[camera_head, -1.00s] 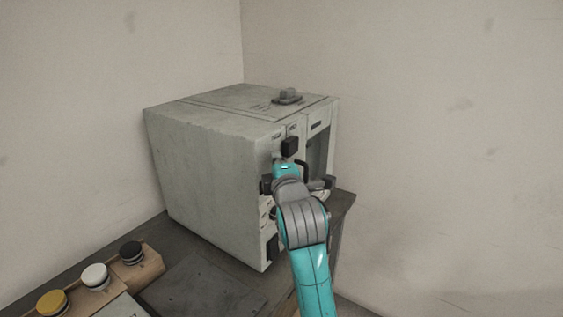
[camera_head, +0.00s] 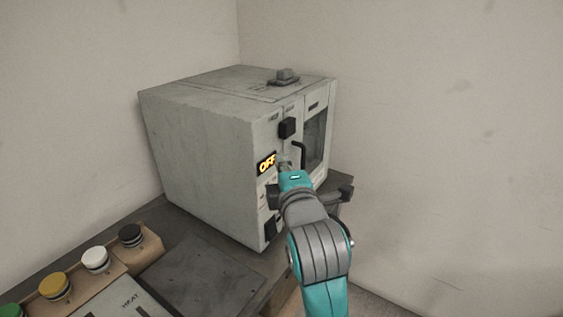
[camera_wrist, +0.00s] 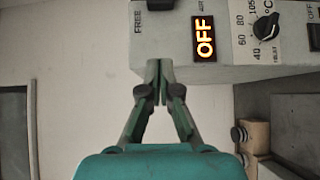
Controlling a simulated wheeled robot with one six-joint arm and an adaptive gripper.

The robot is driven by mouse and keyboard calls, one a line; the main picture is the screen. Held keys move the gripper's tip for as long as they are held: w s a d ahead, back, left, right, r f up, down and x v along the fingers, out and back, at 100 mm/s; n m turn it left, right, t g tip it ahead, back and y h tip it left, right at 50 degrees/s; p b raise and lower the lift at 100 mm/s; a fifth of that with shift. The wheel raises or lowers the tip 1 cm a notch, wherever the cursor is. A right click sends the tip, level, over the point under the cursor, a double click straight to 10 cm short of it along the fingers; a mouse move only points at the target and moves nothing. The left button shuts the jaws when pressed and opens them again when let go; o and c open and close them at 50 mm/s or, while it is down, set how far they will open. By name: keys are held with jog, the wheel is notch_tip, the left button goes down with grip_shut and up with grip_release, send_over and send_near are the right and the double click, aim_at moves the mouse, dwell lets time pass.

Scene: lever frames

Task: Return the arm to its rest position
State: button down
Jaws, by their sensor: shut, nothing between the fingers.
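My gripper (camera_wrist: 158,82) is shut and empty in the wrist view, its fingertips together in front of the edge of a grey cabinet machine (camera_wrist: 170,50). In the head view my turquoise and grey arm reaches up from the bottom, and my gripper (camera_head: 285,164) is small and partly hidden by the wrist. It is in front of the front face of the machine (camera_head: 200,150). I cannot tell whether the fingertips touch the panel. A lit orange OFF display (camera_head: 267,163) is left of my gripper; in the wrist view the display (camera_wrist: 204,38) is right of the fingertips.
A dark handle (camera_head: 300,154) stands out near the machine's glass window. A black dial (camera_wrist: 266,27) is on the panel. Green, yellow, white and black buttons, including the white one (camera_head: 95,260), line the lower left. Open space and bare wall lie to the right.

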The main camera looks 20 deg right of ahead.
jog(key=s+f+m+y, duration=0.1)
jog(key=s+f+m, duration=0.1)
jog(key=s+f, duration=0.55)
jog(key=s+a+f+m+g, duration=0.15)
jog(key=s+f, duration=0.25)
jog(key=f, duration=0.6)
jog(key=s+d+f+m+y, duration=0.1)
jog(key=s+f+m, duration=0.2)
jog(key=s+f, duration=0.45)
jog(key=s+f+m, duration=0.2)
jog(key=s+m, duration=0.1)
jog(key=s, duration=0.6)
jog(key=s+f+m+g, duration=0.1)
jog(key=s+f+m, duration=0.1)
jog(key=s, duration=0.7)
jog(key=s+f+m, duration=0.2)
jog(key=s+m, duration=0.2)
jog(key=s, duration=0.5)
jog(key=shift+s+a+f+m+y, duration=0.2)
jog(key=shift+a+f+m+y, duration=0.05)
jog(key=shift+f+m+y, duration=0.15)
jog(key=shift+g, duration=0.25)
